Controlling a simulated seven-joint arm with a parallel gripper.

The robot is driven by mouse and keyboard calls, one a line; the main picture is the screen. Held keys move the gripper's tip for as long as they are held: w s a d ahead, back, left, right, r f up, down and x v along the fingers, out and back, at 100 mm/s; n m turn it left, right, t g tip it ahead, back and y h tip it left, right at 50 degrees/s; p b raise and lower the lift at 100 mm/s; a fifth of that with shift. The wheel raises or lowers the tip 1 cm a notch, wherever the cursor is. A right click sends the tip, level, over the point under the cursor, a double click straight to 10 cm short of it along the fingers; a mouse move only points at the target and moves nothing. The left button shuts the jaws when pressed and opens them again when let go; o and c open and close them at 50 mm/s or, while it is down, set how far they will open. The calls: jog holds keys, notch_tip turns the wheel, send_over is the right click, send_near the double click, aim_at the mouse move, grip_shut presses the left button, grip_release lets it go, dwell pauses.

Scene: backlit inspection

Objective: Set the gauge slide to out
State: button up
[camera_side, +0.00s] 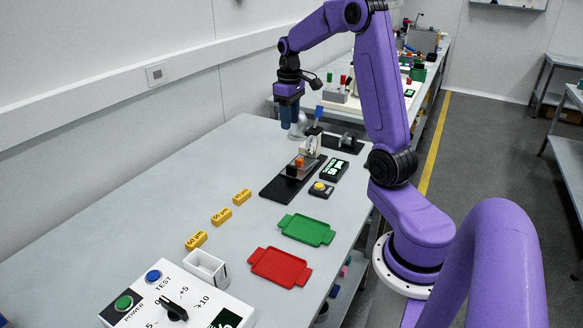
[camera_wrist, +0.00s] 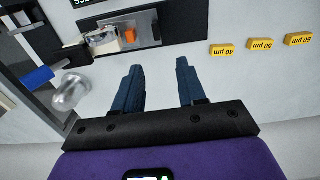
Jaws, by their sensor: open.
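The gauge (camera_side: 284,190) is a black base on the table with a metal slide and an orange knob (camera_side: 299,162) at its far end. In the wrist view the gauge base (camera_wrist: 176,28) lies beyond the fingertips, with the orange knob (camera_wrist: 130,36) on the slide. Any in or out marking is too small to read. My gripper (camera_side: 289,127) hangs above the far part of the table, apart from the gauge. In the wrist view its two blue fingers (camera_wrist: 158,64) are spread with nothing between them.
Yellow gauge blocks (camera_side: 221,217) stand in a row left of the gauge. A green tray (camera_side: 306,230), a red tray (camera_side: 280,267), a white box (camera_side: 206,268) and a control panel (camera_side: 178,305) are nearer. A shiny rounded object (camera_wrist: 70,92) stands near the fingers. The left table is clear.

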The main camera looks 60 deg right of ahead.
send_near(291, 166)
notch_tip(291, 166, down, 10)
jog(key=shift+f, duration=0.1)
dwell(0.5)
grip_shut()
